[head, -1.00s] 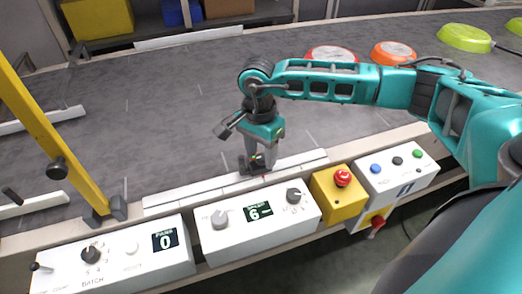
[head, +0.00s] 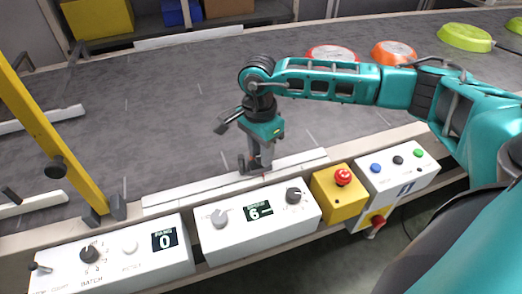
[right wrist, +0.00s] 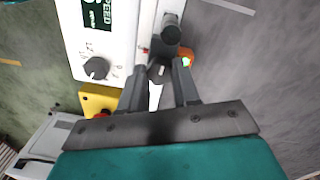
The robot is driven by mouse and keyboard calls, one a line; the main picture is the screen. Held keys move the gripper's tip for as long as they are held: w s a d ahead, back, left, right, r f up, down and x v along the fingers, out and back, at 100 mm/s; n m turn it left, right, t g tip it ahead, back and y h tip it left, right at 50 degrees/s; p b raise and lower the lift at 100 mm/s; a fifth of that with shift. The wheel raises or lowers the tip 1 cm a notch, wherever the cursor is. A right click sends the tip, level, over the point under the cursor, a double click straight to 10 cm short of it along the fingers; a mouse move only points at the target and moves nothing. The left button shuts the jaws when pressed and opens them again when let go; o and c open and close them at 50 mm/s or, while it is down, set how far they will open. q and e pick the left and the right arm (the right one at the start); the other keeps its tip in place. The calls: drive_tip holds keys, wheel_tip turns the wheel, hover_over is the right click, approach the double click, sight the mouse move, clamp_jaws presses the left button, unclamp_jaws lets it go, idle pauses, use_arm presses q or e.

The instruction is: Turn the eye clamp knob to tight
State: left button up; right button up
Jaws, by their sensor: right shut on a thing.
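My right gripper (head: 262,167) reaches down to the rail along the front edge of the belt. In the right wrist view its two fingers (right wrist: 160,78) are closed on a small grey knob (right wrist: 159,71), taken to be the eye clamp knob, mostly hidden between the fingertips. Beside it is the sensor eye, an orange block with a green light (right wrist: 186,58), and a dark cylinder (right wrist: 171,29) just beyond. In the head view a dark part of this fixture (head: 243,164) shows left of the fingers. The knob's marking cannot be read. My left gripper is not in view.
Just in front are the white speed box (head: 257,219) reading 6, the yellow emergency-stop box (head: 338,195) and a button box (head: 398,172). The batch box (head: 110,262) and yellow post (head: 40,130) stand left.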

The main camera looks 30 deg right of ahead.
drive_tip(key=m, duration=0.4)
drive_tip(key=shift+b, duration=0.4)
drive_tip(key=m, duration=0.7)
drive_tip(key=shift+m+b, duration=0.3)
drive_tip(key=shift+d+m, duration=0.1)
drive_tip(key=shift+m, duration=1.7)
drive_tip(key=o, duration=1.1)
drive_tip(key=shift+c, duration=0.2)
drive_tip(key=shift+r, duration=0.1)
wheel_tip(320, 180, up, 13)
drive_tip(key=shift+d+p, duration=0.2)
drive_tip(key=shift+p, duration=0.15)
